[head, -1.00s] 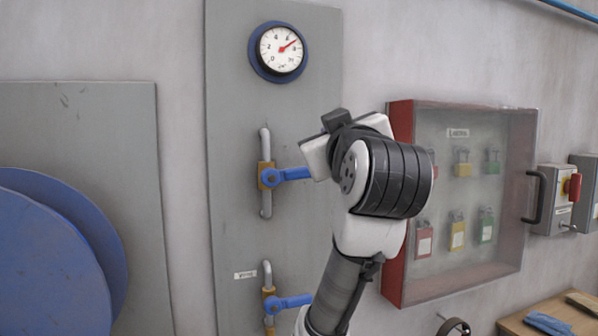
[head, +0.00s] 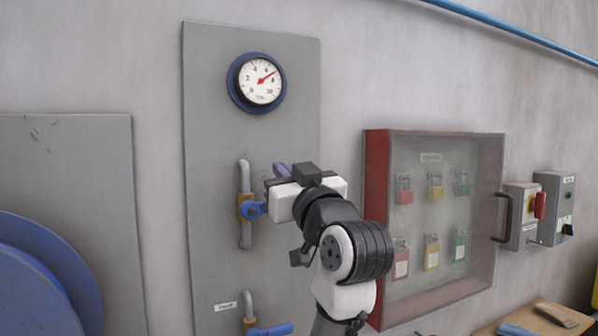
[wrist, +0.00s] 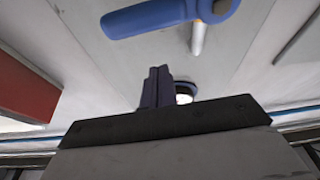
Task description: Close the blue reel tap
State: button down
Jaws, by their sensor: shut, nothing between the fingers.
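Two blue-handled taps sit one above the other on the grey wall panel. The upper tap (head: 253,209) shows its brass body and blue hub; my gripper hides most of its handle in the head view. A blue lever (wrist: 170,14) lies across the top of the wrist view, roughly crosswise to its pipe. The lower tap's blue lever (head: 270,330) points right at the bottom edge. My gripper (head: 282,168) is in front of the panel by the upper tap. Its purple fingers (wrist: 155,73) are shut and empty, apart from the lever in the wrist view.
A blue-rimmed gauge (head: 257,83) is above the upper tap. A red-sided padlock cabinet (head: 377,200) stands to the right of my gripper, with switch boxes (head: 521,214) beyond. A large blue reel (head: 35,290) is at lower left. A small label (head: 225,306) near the lower tap is unreadable.

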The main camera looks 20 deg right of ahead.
notch_tip(320, 180, down, 4)
jog(key=shift+d+p, duration=0.15)
jog(key=shift+p, duration=0.2)
jog(key=shift+f, duration=0.1)
jog(key=shift+s+d+f+b, duration=0.1)
jog(key=shift+f+b, duration=0.55)
jog(key=shift+b, duration=0.2)
